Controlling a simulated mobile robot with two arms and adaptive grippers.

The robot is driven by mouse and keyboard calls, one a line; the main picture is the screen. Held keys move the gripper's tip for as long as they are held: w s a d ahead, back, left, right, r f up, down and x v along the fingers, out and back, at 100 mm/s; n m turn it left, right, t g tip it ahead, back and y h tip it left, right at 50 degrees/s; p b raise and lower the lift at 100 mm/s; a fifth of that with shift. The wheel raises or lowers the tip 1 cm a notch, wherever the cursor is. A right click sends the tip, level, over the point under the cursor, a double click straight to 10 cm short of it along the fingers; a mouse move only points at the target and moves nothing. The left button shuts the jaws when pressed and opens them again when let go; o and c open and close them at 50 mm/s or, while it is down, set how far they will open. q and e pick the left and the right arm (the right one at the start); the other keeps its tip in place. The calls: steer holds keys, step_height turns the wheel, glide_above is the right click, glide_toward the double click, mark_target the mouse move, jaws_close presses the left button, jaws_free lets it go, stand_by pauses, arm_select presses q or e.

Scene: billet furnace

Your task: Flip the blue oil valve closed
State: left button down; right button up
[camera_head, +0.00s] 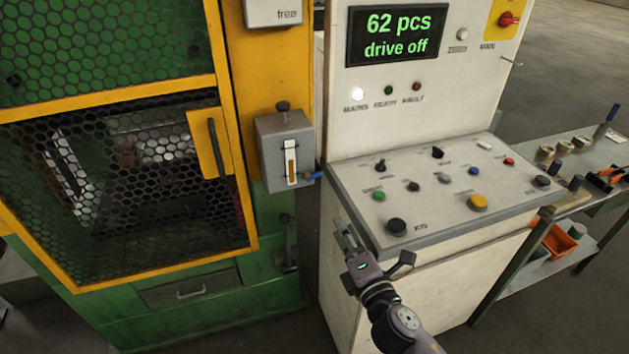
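The blue oil valve (313,177) is a small blue lever at the lower right corner of a grey oil box (285,150) with an amber sight glass. The lever sticks out to the right, roughly level. The box is fixed to the yellow and green machine frame. My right gripper (345,236) is below and to the right of the valve, in front of the left edge of the control console, apart from the valve. Its fingers point up and look empty, but their gap is too small to judge. My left gripper is not in view.
The white control console (440,200) with its buttons stands close right of the valve, leaving a narrow gap. A mesh guard door (130,190) with a black handle is on the left. A workbench (600,150) with tools stands at the right.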

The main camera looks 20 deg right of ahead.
mark_target(316, 177)
steer(key=w+p, duration=0.2)
steer(key=w, duration=1.5)
steer(key=shift+w+a, duration=0.2)
steer(key=shift+c, duration=0.3)
jaws_close()
